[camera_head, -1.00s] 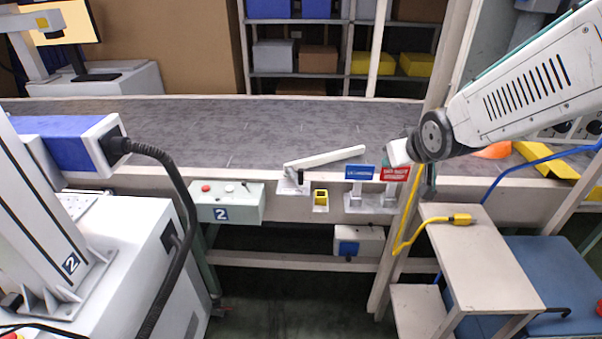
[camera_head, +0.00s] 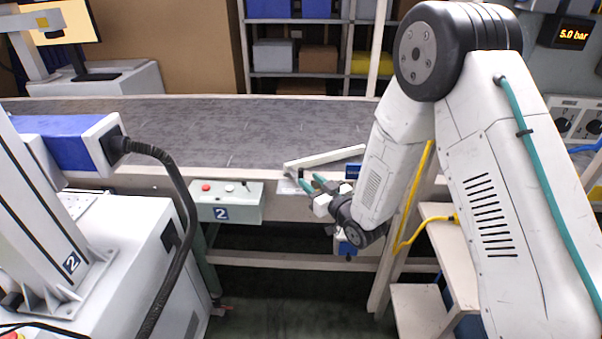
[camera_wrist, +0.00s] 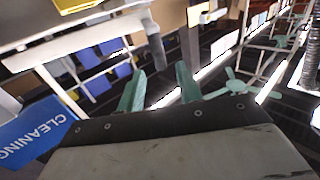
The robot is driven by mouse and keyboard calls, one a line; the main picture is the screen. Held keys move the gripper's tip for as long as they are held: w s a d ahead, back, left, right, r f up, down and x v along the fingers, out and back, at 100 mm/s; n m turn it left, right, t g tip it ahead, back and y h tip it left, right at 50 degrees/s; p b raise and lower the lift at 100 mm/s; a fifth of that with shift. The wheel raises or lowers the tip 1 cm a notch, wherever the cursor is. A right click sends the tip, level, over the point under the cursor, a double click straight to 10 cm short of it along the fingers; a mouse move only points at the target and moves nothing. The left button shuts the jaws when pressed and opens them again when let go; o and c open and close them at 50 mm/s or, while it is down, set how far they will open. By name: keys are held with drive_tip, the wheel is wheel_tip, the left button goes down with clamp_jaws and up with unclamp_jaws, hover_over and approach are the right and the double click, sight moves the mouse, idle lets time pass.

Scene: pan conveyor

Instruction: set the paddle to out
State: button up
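The paddle (camera_head: 325,157) is a white bar lying at a slant over the near edge of the grey conveyor belt. Its left end sits at a small bracket on the front rail, and its right end reaches up and to the right, partly behind my arm. My gripper (camera_head: 312,182) is just below the paddle's left part, in front of the rail. In the wrist view, its two green fingers (camera_wrist: 160,88) stand apart with nothing between them. I cannot tell whether a finger touches the paddle. The blue sign (camera_head: 352,171) is mostly hidden by my arm.
A control box marked 2 (camera_head: 228,202) hangs on the rail left of my gripper. A blue CLEANING sign (camera_wrist: 32,130) is close at the left in the wrist view. The belt (camera_head: 220,130) looks empty.

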sight(301, 172)
drive_tip(key=x, duration=0.6)
clamp_jaws()
